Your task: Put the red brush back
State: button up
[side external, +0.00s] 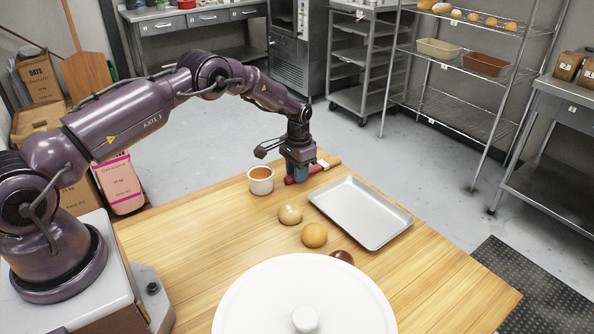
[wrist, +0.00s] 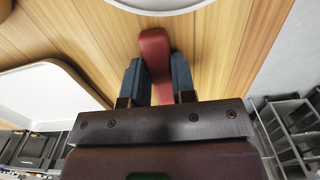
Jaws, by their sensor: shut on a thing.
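The red brush (side external: 316,168) is at the far end of the wooden table, beside the top left corner of the metal tray. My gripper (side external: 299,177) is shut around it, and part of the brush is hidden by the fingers. In the wrist view the red brush (wrist: 154,46) sits between the two blue-grey fingers of my gripper (wrist: 157,78), its rounded red end pointing up the picture. I cannot tell whether the brush touches the table or is just above it.
A white cup with orange contents (side external: 261,186) stands close left of my gripper. The metal tray (side external: 340,217) lies to the right. A large white lidded container (side external: 260,300) fills the front.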

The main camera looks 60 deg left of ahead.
jog(key=o, duration=0.8)
jog(key=s+d+r+t, duration=0.1)
jog(key=d+r, duration=0.1)
jog(key=r, duration=1)
jog(key=s+d+r, duration=0.2)
jog(key=r, duration=1)
jog(key=s+d+r+t, duration=0.2)
jog(key=s+d+r, duration=0.3)
jog(key=s+r, duration=0.35)
jog(key=s+d+t, duration=0.1)
jog(key=s+d, duration=0.1)
jog(key=s, duration=0.5)
jog(key=s+d+r+t, duration=0.1)
jog(key=s+d, duration=0.1)
jog(key=s, duration=0.5)
jog(key=s+d+r+t, duration=0.1)
jog(key=s+d, duration=0.2)
jog(key=s, duration=0.4)
jog(key=shift+r, duration=0.15)
